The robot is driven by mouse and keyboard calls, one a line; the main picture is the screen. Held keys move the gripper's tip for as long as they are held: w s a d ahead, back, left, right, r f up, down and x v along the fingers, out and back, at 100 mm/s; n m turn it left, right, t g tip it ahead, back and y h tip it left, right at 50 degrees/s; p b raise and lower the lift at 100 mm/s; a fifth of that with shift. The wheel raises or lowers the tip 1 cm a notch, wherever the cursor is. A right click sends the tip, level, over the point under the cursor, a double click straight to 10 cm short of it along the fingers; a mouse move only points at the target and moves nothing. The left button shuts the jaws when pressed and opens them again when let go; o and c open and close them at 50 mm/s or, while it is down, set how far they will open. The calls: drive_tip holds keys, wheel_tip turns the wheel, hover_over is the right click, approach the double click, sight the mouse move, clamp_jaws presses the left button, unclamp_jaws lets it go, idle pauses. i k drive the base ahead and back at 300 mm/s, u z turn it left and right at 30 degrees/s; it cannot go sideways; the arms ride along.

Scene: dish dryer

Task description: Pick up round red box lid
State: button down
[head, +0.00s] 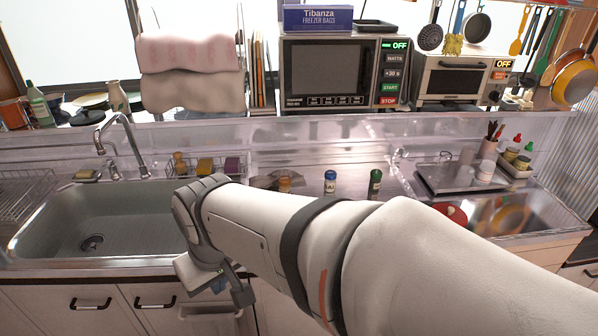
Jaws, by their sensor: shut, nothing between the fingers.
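A red, rounded thing that looks like the round red box lid (451,213) lies on the counter right of centre, at the left end of the shiny metal surface. My arm hides its lower part. My gripper (240,292) hangs in front of the counter's front edge, below the sink rim and far to the left of the red thing. It is shut and empty, and it touches nothing that I can see.
A steel sink (135,215) with a tap (122,135) is at the left. Two small bottles (330,182) (375,182) stand on the counter behind my arm. A tray (460,178) lies behind the red thing. A microwave (340,75) stands on the back shelf.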

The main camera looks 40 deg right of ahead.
sight(451, 212)
drive_tip(key=u, duration=0.15)
drive_tip(key=k, duration=0.75)
drive_tip(key=z, duration=1.8)
drive_tip(key=i, duration=1)
drive_tip(key=u, duration=0.1)
drive_tip(key=k, duration=0.15)
drive_tip(key=z, duration=0.65)
